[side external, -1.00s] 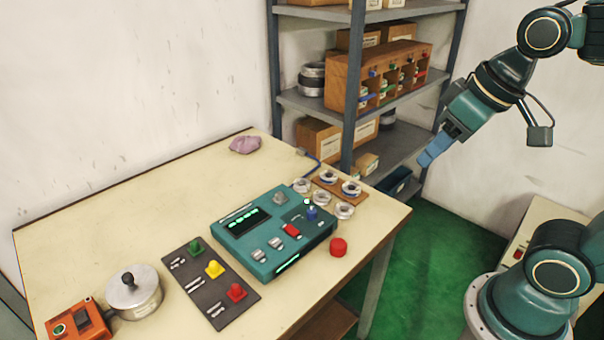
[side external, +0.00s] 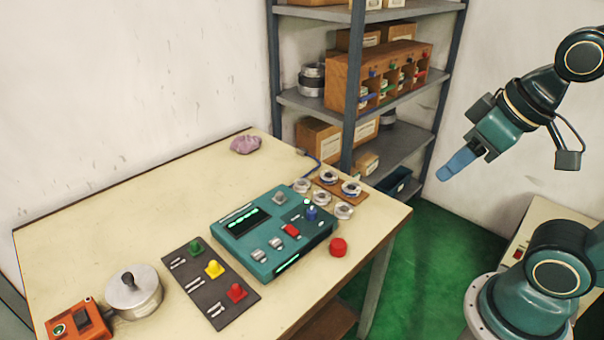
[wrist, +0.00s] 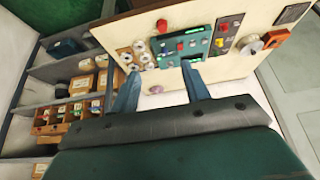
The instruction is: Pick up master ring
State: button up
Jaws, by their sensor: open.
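Several silver rings (side external: 344,211) lie at the table's right end, some on a small brown board (side external: 354,196). They show small in the wrist view (wrist: 139,46), ahead of the fingers. Other ringed parts sit in a wooden rack (side external: 352,80) on the shelf. I cannot tell which ring is the master ring. My gripper (side external: 455,168) hangs in the air to the right of the table, well apart from the rings. In the wrist view its two blue fingers (wrist: 160,80) are spread, with nothing between them.
A teal device (side external: 270,228) stands beside the rings, with a red knob (side external: 338,247) near the table edge. A dark mat (side external: 190,283) holds coloured pieces. A silver pot (side external: 134,292) and orange box (side external: 78,322) stand at front left. Grey shelving (side external: 357,110) rises behind.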

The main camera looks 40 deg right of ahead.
jog(key=shift+o, duration=0.2)
dwell(0.3)
jog(key=o, duration=0.6)
jog(key=shift+o, duration=0.2)
